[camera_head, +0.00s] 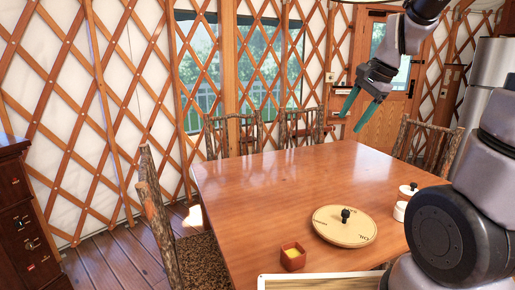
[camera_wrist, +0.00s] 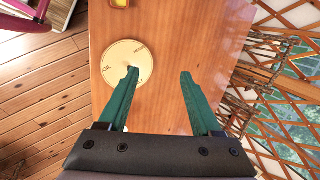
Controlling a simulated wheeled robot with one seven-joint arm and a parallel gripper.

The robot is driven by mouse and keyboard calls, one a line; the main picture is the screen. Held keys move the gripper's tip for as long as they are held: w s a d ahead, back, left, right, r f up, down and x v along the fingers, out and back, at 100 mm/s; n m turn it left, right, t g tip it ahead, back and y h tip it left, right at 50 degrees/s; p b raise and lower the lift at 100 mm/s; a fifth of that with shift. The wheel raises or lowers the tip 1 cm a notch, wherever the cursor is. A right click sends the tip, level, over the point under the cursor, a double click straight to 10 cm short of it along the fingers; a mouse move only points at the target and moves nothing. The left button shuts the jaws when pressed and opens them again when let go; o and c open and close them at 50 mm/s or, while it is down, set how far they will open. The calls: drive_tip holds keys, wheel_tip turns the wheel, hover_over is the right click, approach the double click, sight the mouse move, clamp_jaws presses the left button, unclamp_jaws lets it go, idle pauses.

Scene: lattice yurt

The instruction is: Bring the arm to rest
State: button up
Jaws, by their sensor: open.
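My gripper (camera_head: 358,108) has green fingers and hangs in the air above the far right part of the wooden table. Its fingers are apart with nothing between them. In the wrist view my gripper (camera_wrist: 158,78) is also open, with bare table top beyond the fingers. My arm reaches in from the right of the head view and bends down to the gripper.
The wooden table (camera_head: 265,185) bears a round board (camera_head: 335,232) with a black knob, a small box (camera_head: 293,258) with yellow contents and a white lidded pot (camera_head: 400,211). Chairs (camera_head: 232,135) stand around it. The table's middle is clear. A drawer cabinet (camera_head: 22,215) stands at left.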

drive_tip(key=s+r+n+t, duration=0.1)
drive_tip(key=s+r+n, duration=0.2)
drive_tip(key=s, duration=0.4)
drive_tip(key=s+a+r+n+t+h, duration=0.1)
drive_tip(key=s+r+n+t, duration=0.1)
drive_tip(key=s+r+n, duration=0.2)
drive_tip(key=s+n, duration=0.1)
drive_tip(key=s, duration=0.2)
drive_tip(key=shift+r, duration=0.3)
